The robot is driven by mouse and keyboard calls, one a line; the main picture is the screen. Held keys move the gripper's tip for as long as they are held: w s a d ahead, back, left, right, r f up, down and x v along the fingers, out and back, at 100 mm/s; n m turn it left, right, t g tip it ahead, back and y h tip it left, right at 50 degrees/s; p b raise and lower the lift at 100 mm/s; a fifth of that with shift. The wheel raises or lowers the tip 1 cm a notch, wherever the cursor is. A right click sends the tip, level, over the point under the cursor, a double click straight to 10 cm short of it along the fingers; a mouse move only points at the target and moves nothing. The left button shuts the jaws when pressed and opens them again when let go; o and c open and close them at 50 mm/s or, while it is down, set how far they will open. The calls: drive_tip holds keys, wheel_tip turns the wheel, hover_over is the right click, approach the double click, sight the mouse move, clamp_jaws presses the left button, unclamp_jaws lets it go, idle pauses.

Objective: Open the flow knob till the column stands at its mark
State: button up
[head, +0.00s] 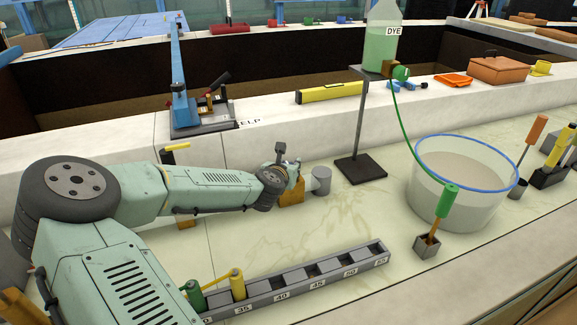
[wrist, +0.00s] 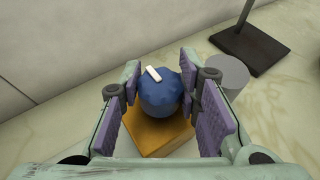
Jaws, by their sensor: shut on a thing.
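The flow knob (wrist: 158,98) is a round blue knob with a white pointer bar on top, seen in the wrist view. The bar slants from upper left to lower right. The knob sits on an orange block (wrist: 150,135), which also shows in the head view (head: 292,193). My gripper (wrist: 161,88) has its purple pads on either side of the knob and is shut on it. In the head view my arm reaches to this block and hides the knob. I cannot pick out a column or its mark.
A grey cylinder (wrist: 230,74) stands right beside the block. A dark stand (head: 361,168) holds the dye bottle (head: 382,40), whose green tube runs to a blue-rimmed tub (head: 462,185). A numbered rack (head: 325,267) lies in front. A low white wall runs behind.

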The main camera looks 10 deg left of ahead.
drive_tip(key=c, duration=0.4)
drive_tip(key=shift+n+y, duration=0.3)
drive_tip(key=shift+y, duration=0.1)
drive_tip(key=n+g+y, duration=0.1)
drive_tip(key=n+y, duration=0.2)
drive_tip(key=y, duration=0.1)
drive_tip(key=shift+n, duration=0.3)
drive_tip(key=n+g+y, duration=0.1)
drive_tip(key=n+y, duration=0.1)
drive_tip(key=n+g+y, duration=0.2)
drive_tip(key=n+y, duration=0.1)
drive_tip(key=shift+n+g, duration=0.3)
drive_tip(key=n+g+y, duration=0.3)
drive_tip(key=n+g, duration=0.2)
drive_tip(key=shift+g, duration=0.4)
drive_tip(key=n+g, duration=0.5)
drive_tip(key=shift+s+a+y, duration=0.15)
drive_tip(key=shift+y, duration=0.15)
drive_tip(key=shift+n+g, duration=0.3)
drive_tip(key=shift+g, duration=0.2)
